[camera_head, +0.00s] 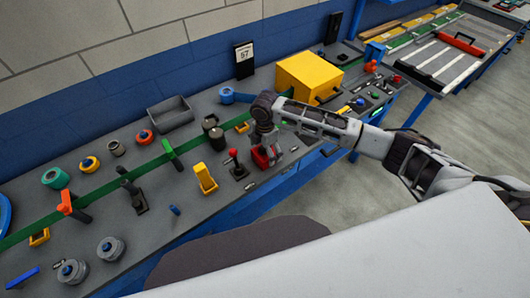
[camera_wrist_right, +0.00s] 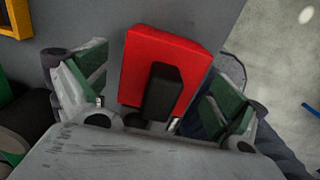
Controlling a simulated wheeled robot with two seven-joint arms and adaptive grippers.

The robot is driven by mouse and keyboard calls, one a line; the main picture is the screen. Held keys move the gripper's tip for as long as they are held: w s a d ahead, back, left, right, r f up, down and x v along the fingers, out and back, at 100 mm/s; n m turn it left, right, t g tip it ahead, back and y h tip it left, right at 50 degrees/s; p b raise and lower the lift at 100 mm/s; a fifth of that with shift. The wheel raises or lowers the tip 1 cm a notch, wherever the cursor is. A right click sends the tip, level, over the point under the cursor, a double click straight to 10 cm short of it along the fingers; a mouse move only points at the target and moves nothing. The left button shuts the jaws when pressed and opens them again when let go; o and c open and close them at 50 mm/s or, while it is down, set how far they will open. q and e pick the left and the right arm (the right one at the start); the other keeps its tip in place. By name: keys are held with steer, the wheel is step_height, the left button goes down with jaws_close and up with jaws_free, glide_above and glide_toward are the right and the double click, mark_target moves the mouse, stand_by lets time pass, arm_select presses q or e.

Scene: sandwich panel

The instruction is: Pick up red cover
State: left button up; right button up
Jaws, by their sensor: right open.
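The red cover (camera_wrist_right: 158,62) is a red block with a dark grip on its face, seen large in the right wrist view. In the head view the red cover (camera_head: 260,158) shows partly beside my right gripper (camera_head: 271,150), at the front edge of the grey bench. My right gripper (camera_wrist_right: 150,100) is open, with one green-padded finger on each side of the cover and visible space between fingers and cover. I cannot tell whether the fingers touch it lower down. My left gripper is not in view.
A red-knobbed lever (camera_head: 235,162) and a yellow part (camera_head: 205,178) stand close left of the gripper. A yellow box (camera_head: 309,74) stands behind it. The grey bench (camera_head: 175,230) holds several knobs. Open floor (camera_head: 350,195) lies in front.

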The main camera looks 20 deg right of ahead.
steer(key=shift+f, duration=0.35)
steer(key=c, duration=1.2)
steer(key=shift+o, duration=0.2)
steer(key=shift+r, duration=0.15)
step_height(320, 180, up, 10)
steer(key=shift+f+b, duration=0.15)
steer(key=shift+b, duration=0.35)
steer(key=shift+r+p, duration=1.05)
steer(key=shift+p, duration=0.3)
